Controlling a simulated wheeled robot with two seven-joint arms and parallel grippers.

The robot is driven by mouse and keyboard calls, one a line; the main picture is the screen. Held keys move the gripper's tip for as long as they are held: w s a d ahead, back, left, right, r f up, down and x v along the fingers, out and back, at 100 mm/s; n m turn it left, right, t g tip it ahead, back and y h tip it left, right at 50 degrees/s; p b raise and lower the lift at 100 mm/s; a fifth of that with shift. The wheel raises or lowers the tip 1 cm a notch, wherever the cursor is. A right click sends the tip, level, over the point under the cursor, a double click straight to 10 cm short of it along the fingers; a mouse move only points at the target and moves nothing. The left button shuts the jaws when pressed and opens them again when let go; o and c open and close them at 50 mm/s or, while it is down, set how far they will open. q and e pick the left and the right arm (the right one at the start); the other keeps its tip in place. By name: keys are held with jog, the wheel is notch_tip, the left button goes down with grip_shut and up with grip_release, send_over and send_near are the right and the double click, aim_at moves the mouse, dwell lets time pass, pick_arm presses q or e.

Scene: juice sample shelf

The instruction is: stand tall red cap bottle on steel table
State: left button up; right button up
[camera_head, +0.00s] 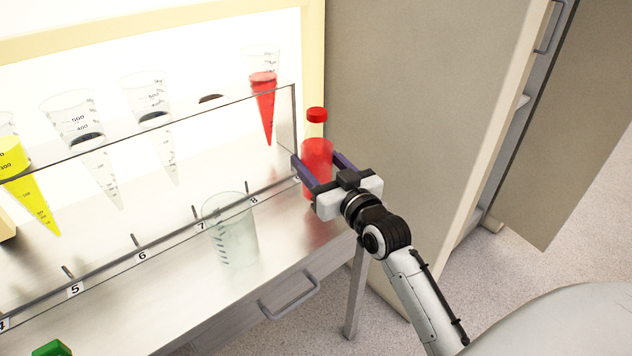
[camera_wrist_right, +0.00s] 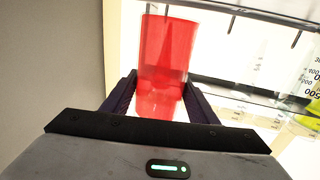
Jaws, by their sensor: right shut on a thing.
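The tall red cap bottle (camera_head: 317,158) holds red liquid and stands upright at the right end of the steel table (camera_head: 282,262). My right gripper (camera_head: 322,165) is shut on the bottle's body, with one finger on each side. In the right wrist view the red bottle (camera_wrist_right: 166,55) shows between the two fingers (camera_wrist_right: 160,92). The bottle's base is close to the steel surface; I cannot tell whether it touches. My left gripper does not show.
A clear beaker (camera_head: 230,230) stands on the table left of the bottle. Behind a glass pane, conical vessels hang in a rack, one with red liquid (camera_head: 263,105) and one with yellow (camera_head: 30,190). A green object (camera_head: 52,348) is at the lower left. A grey cabinet panel (camera_head: 420,90) rises close on the right.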

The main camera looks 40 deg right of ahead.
jog(key=shift+f+b, duration=0.5)
jog(key=shift+f, duration=1.45)
jog(key=shift+r, duration=0.1)
jog(key=o, duration=1.5)
jog(key=shift+f, duration=0.25)
jog(key=shift+r, duration=0.1)
jog(key=s, duration=0.4)
jog(key=s+a, duration=0.1)
jog(key=s, duration=0.3)
jog(key=s+p, duration=0.1)
jog(key=s, duration=0.3)
jog(key=shift+a, duration=0.2)
